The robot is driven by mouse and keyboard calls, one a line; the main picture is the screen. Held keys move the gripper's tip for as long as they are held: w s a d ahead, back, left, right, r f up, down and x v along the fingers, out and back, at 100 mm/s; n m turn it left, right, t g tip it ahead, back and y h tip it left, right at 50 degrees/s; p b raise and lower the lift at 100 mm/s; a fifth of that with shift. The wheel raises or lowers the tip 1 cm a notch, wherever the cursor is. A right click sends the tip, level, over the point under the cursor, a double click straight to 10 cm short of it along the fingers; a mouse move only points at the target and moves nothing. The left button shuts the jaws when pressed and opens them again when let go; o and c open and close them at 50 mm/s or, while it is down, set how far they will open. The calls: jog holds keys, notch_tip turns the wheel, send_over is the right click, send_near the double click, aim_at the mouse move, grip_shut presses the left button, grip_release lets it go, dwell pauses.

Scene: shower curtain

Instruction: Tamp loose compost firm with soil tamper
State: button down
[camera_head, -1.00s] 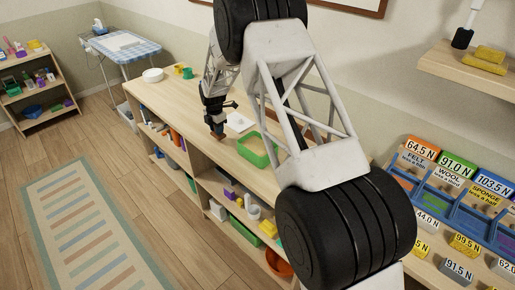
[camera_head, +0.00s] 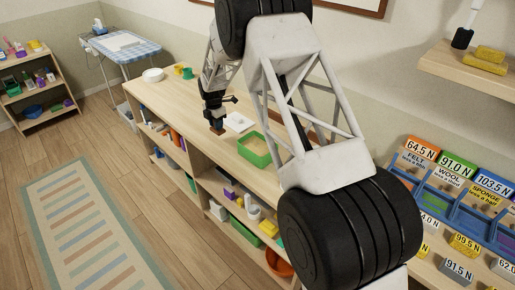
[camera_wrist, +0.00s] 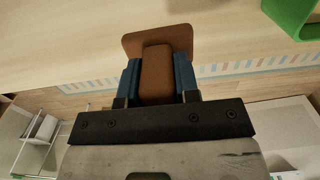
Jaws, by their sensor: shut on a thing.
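My gripper (camera_head: 215,120) is shut on the brown soil tamper (camera_wrist: 156,72), which has a block-like grip between the blue finger pads and a wider flat plate beyond them. In the head view the tamper (camera_head: 217,130) hangs below my gripper, close to the bench top; I cannot tell whether it touches. A green tray (camera_head: 261,160) with a tan fill, likely the compost, sits on the bench to the right of the tamper. The tray's green edge (camera_wrist: 292,18) also shows at the top right of the wrist view.
A white bowl (camera_head: 153,75) and yellow and green cups (camera_head: 180,70) stand at the far end. Shelves with several objects are below. My arm hides part of the near bench.

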jog(key=shift+r, duration=0.1)
jog(key=shift+r, duration=2.45)
jog(key=shift+s+d, duration=0.2)
jog(key=shift+d, duration=0.35)
jog(key=s+d, duration=0.5)
jog(key=d, duration=0.3)
jog(key=s+d, duration=0.5)
jog(key=d, duration=0.3)
jog(key=shift+d+r, duration=0.25)
jog(key=shift+d, duration=0.05)
jog(key=shift+s+f, duration=0.1)
jog(key=shift+f, duration=0.05)
jog(key=shift+f, duration=2.25)
